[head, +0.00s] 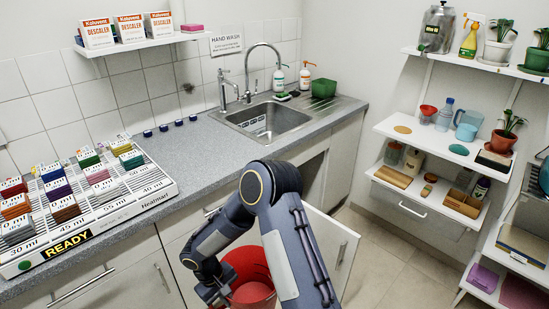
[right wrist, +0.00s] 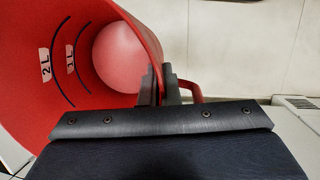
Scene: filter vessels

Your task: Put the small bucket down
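The small red bucket (head: 252,270) is at the bottom middle of the head view, in front of the counter cabinets and partly hidden by my right arm. In the right wrist view I look into the bucket (right wrist: 40,110), which has dark 1 L and 2 L marks on its inner wall. My right gripper (right wrist: 165,86) is shut on the bucket's rim, beside its red handle (right wrist: 194,92). It also shows in the head view (head: 222,293). Whether the bucket's base touches anything cannot be seen. My left gripper is not in view.
A grey counter (head: 190,150) holds a heating rack (head: 90,215) with coloured blocks and a sink (head: 268,120). A cabinet door (head: 335,250) stands open beside the bucket. Shelves (head: 440,140) line the right wall. Tiled floor (head: 390,260) is clear between.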

